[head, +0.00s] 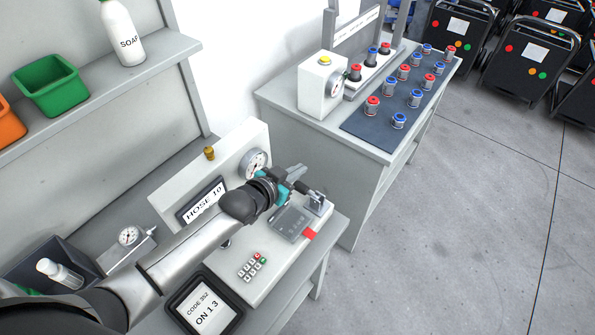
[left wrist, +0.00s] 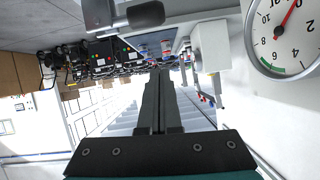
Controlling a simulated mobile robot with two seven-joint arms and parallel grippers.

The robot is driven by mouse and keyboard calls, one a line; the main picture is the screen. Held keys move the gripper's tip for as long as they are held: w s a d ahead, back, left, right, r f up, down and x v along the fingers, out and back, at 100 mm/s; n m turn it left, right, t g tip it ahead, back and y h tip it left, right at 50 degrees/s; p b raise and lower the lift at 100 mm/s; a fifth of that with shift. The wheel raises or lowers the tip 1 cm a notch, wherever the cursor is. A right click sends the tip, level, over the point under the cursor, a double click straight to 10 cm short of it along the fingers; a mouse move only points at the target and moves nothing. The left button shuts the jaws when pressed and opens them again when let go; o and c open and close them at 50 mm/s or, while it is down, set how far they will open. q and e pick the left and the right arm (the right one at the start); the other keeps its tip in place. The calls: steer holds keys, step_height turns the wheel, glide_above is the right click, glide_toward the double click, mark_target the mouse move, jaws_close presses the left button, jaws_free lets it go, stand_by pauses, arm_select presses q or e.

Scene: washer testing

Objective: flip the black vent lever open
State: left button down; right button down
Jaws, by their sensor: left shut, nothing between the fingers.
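The black vent lever (left wrist: 143,14) shows at the top edge of the left wrist view, with a grey metal part beside it. My left gripper (left wrist: 160,75) is shut and empty, its black fingers pointing away from the camera below the lever in that picture; a gap shows between them and the lever. In the head view my left gripper (head: 308,189) is over the right end of the test bench, by a small grey metal block (head: 317,206). My right gripper is not in view.
A round gauge (head: 256,163) stands close behind the gripper and shows large in the left wrist view (left wrist: 285,30). A keypad (head: 252,266) and a HOSE 10 display (head: 203,201) are on the bench. A second table (head: 375,148) with fittings stands behind. Open floor lies right.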

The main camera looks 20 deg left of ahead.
arm_select(q)
steer(key=v, duration=0.9)
steer(key=shift+s+a+p, duration=0.25)
steer(key=shift+a+p, duration=0.05)
steer(key=shift+p, duration=0.15)
